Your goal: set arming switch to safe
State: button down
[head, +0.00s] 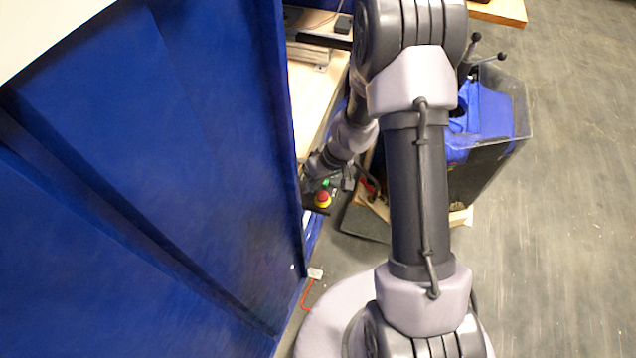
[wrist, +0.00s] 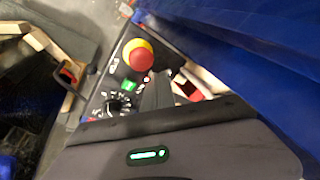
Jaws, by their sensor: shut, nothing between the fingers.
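A small dark control panel shows in the wrist view. On it is a black rotary knob (wrist: 116,105) ringed by white marks, which looks like the arming switch. I cannot read its labels or tell its setting. A small green button or lamp (wrist: 128,86) sits just above it. A red emergency stop on a yellow collar (wrist: 139,56) is higher on the panel and also shows in the head view (head: 322,199). My gripper (wrist: 157,92) is shut and empty, its dark fingers just right of the knob in the picture. Contact with the panel cannot be told.
A blue wall or cover (head: 170,150) stands close along the left of my arm. A clear-sided bin with blue cloth (head: 490,125) is on the right. A wooden bench (head: 312,90) lies behind the arm. Grey floor (head: 575,200) is open at the right.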

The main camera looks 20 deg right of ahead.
jog(key=shift+w+a+r+p, duration=0.4)
jog(key=shift+w+a+p, duration=0.05)
jog(key=shift+a+p, duration=0.25)
jog(key=shift+f, duration=0.15)
jog(key=shift+r, duration=0.85)
